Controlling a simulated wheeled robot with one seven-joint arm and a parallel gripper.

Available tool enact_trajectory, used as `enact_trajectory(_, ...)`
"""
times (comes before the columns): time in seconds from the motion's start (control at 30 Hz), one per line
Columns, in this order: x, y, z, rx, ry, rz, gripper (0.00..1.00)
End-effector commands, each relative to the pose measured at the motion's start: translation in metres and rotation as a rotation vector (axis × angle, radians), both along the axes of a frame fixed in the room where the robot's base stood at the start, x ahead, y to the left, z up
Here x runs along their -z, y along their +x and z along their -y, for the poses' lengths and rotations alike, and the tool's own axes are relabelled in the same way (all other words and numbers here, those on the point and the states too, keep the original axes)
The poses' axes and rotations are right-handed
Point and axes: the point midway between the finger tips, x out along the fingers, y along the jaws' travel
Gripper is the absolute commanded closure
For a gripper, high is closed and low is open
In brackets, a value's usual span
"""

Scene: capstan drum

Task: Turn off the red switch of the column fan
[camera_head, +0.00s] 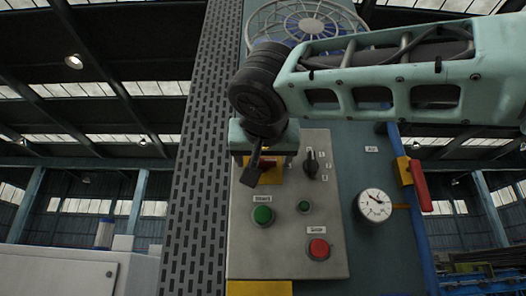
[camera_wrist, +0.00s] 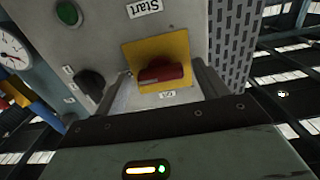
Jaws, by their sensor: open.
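The red switch (camera_wrist: 165,73) is a rounded red handle on a yellow plate (camera_wrist: 178,47). In the wrist view it lies across the picture, just beyond my gripper (camera_wrist: 160,88). My gripper is open and empty, with its grey fingers spread to the left and right of the switch. I cannot tell whether either finger touches it. In the head view my gripper (camera_head: 265,160) is in front of the upper left of the grey control panel (camera_head: 240,240) and hides most of the switch. The yellow plate (camera_head: 271,178) shows below it. The fan (camera_head: 305,22) is higher up, partly behind my arm.
The panel also has a green button (camera_head: 262,214), a small green knob (camera_head: 304,206), a red button (camera_head: 319,249) and a black selector (camera_head: 311,164). A gauge (camera_head: 375,205) and a red lever (camera_head: 420,185) are to the right. A perforated column side (camera_head: 195,170) is to the left.

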Motion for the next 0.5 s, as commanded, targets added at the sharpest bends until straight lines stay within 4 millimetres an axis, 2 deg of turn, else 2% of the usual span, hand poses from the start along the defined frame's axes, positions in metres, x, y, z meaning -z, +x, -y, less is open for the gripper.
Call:
enact_trajectory(0.27,0.0006,0.0023,0.0001,0.000,0.000,0.000,0.27)
enact_trajectory(0.3,0.0005,0.0023,0.0000,0.000,0.000,0.000,0.30)
enact_trajectory(0.43,0.0005,0.0021,0.0000,0.000,0.000,0.000,0.66)
enact_trajectory(0.47,0.0004,0.0021,0.0000,0.000,0.000,0.000,0.72)
enact_trajectory(0.5,0.0004,0.0020,0.0000,0.000,0.000,0.000,0.72)
